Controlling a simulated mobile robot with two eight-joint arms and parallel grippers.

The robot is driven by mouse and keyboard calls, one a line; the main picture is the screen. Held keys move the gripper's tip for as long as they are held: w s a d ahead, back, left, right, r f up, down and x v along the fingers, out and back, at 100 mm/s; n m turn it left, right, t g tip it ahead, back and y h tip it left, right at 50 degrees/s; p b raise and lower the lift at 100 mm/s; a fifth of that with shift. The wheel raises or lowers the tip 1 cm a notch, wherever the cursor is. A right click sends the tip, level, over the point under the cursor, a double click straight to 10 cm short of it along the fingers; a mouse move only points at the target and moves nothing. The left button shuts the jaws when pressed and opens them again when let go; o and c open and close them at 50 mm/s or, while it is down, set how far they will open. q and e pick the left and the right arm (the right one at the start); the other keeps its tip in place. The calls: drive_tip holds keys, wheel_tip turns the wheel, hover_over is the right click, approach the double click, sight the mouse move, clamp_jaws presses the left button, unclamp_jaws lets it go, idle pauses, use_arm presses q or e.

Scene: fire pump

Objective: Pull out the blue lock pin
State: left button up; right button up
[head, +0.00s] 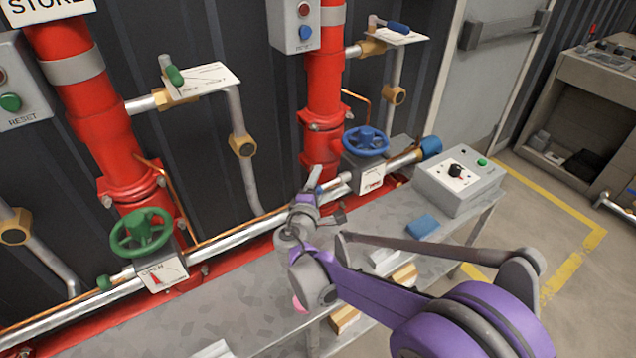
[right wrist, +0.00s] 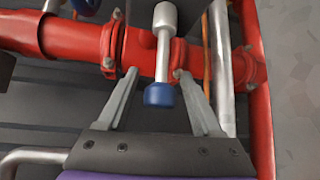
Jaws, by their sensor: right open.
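The blue lock pin (right wrist: 158,96) has a blue knob on a pale metal shaft. In the right wrist view it lies between the two fingers of my right gripper (right wrist: 157,76), with a gap on each side. In the head view the pin's pale shaft (head: 336,181) points left from the blue-wheel valve, and its knob is partly hidden by my gripper (head: 326,192). My right gripper is open around the pin and is not visibly touching it. My left gripper is not in view.
A blue handwheel (head: 366,141) stands just above the pin, beside a red riser (head: 323,90). A green handwheel (head: 140,233) is at left. A grey control box (head: 458,188) and a blue block (head: 422,226) sit on the grey bench (head: 250,305), which is partly clear.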

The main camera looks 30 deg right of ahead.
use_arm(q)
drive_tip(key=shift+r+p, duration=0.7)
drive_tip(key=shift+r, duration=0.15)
use_arm(e)
drive_tip(key=v, duration=1)
drive_tip(key=shift+s+a, duration=0.2)
drive_tip(key=shift+s, duration=0.05)
drive_tip(key=s+d+f+m+g+y, duration=0.1)
drive_tip(key=s+f+m+g+y, duration=0.15)
drive_tip(key=s, duration=0.35)
drive_tip(key=s+d+f+m+g+y, duration=0.1)
drive_tip(key=s+d+f+m+g, duration=0.2)
drive_tip(key=s, duration=0.4)
drive_tip(key=s+a+f+m+g+y, duration=0.2)
drive_tip(key=s+a+f+m+y, duration=0.45)
drive_tip(key=s+a, duration=0.35)
use_arm(q)
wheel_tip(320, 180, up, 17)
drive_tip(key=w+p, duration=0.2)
drive_tip(key=p, duration=1.3)
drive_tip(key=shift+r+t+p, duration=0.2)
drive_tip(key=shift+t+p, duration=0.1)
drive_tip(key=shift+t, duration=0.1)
use_arm(e)
wheel_tip(320, 180, up, 18)
drive_tip(key=shift+w+d+n+y, duration=0.25)
drive_tip(key=shift+n+y, duration=0.05)
drive_tip(key=shift+y, duration=0.1)
